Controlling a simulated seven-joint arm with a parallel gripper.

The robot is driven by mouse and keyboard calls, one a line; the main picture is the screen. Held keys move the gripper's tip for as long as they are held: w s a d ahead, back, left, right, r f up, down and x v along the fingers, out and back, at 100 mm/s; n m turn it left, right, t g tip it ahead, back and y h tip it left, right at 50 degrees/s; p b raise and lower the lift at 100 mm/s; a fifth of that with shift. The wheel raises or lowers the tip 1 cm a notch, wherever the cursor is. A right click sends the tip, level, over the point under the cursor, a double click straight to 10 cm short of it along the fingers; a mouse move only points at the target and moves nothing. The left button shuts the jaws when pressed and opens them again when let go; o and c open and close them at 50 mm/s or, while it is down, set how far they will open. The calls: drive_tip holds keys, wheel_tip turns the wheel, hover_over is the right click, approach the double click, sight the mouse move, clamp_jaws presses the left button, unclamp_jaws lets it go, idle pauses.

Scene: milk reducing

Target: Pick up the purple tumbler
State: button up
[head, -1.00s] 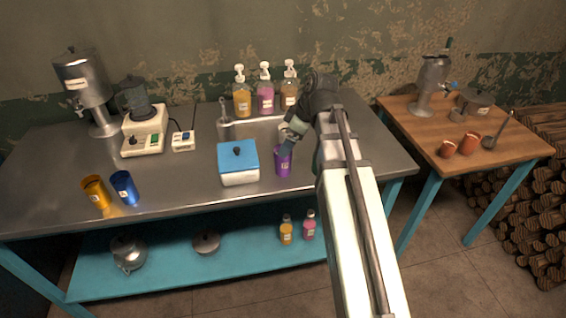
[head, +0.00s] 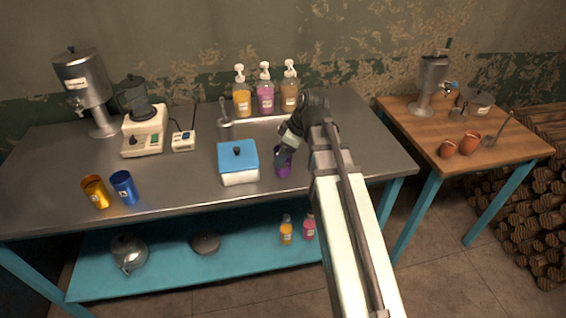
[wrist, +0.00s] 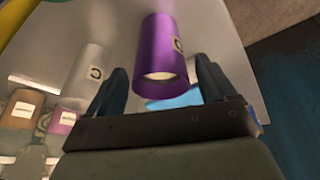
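The purple tumbler (head: 283,170) stands on the metal table, just right of the blue-lidded white box. In the wrist view the tumbler (wrist: 160,45) shows a pale surface inside its mouth and a small label on its side. My gripper (head: 284,154) is at the tumbler's upper part in the head view and partly hides it. In the wrist view my gripper (wrist: 163,85) is open, with one dark finger on each side of the tumbler and visible gaps between. Whether the fingers reach far down its sides is hard to tell.
The blue-lidded box (head: 238,175) is close on the left. A pale labelled cup (wrist: 88,72) stands near the tumbler in the wrist view. Pump bottles (head: 265,95) line the back. Gold (head: 95,192) and blue (head: 125,188) tumblers stand at the left front.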

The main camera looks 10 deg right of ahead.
drive_tip(key=c, duration=1.2)
drive_tip(key=shift+o, duration=0.2)
drive_tip(key=w+d+r+m+h, duration=0.25)
drive_tip(key=r+m+h, duration=0.6)
drive_tip(key=m, duration=0.95)
drive_tip(key=shift+t+y, duration=0.3)
drive_tip(key=shift+y, duration=0.55)
drive_tip(key=shift+s+d+f, duration=0.15)
drive_tip(key=shift+f, duration=1.2)
drive_tip(key=shift+s+d+f, duration=0.1)
drive_tip(key=shift+f, duration=1.25)
drive_tip(key=shift+s+d+f, duration=0.15)
drive_tip(key=shift+f, duration=1.2)
